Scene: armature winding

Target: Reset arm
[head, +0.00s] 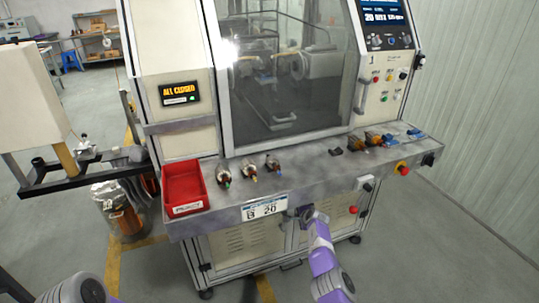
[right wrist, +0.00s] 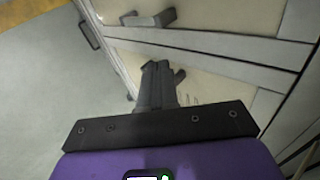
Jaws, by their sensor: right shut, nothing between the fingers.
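My right gripper (head: 305,211) is just below the front edge of the machine's grey ledge (head: 318,166), to the right of the "20" label. It is shut and empty. In the right wrist view its dark fingers (right wrist: 158,68) are together, pointing toward the cream lower cabinet (right wrist: 235,67). Whether they touch the cabinet cannot be told. Part of my purple left arm shows at the bottom left of the head view, but its gripper is not visible.
On the ledge are a red bin (head: 184,187), several small armatures (head: 248,171) and blue pieces (head: 398,138). The machine's glass door (head: 290,70) is shut; a display (head: 180,93) reads "ALL CLOSED". A red button (head: 352,209) is right of my right gripper. Floor in front is clear.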

